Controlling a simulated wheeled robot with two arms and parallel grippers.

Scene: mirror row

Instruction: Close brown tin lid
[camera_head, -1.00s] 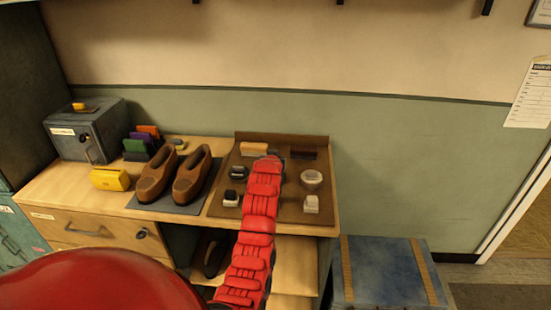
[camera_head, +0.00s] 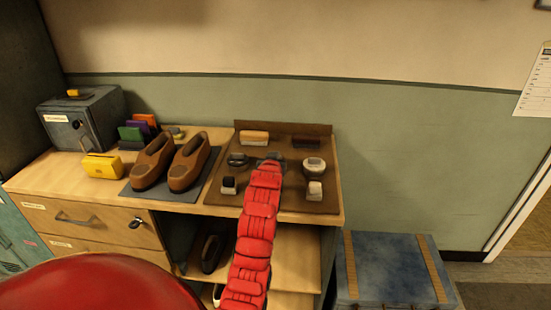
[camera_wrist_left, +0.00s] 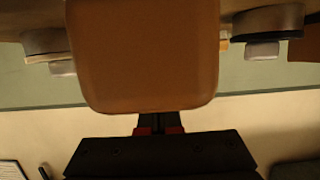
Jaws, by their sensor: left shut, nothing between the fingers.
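My left gripper (camera_head: 272,156) is at the end of the red arm, over the middle of the brown tray (camera_head: 285,207); its tips are hard to make out. It is shut and empty. A dark round tin (camera_head: 236,160) stands to its left and a paler-topped round tin (camera_head: 313,167) to its right. I cannot tell which tin is the brown one; the arm may hide another. In the left wrist view a large brown rounded shape (camera_wrist_left: 143,55) covers the fingertips, and I cannot tell what it is. My right gripper is not in view.
Two brushes (camera_head: 305,141) lie at the tray's back, and small pale-topped items (camera_head: 228,185) stand at its front. Brown shoes (camera_head: 187,162) are on a dark mat to the left. A blue chest (camera_head: 392,265) stands on the floor at right.

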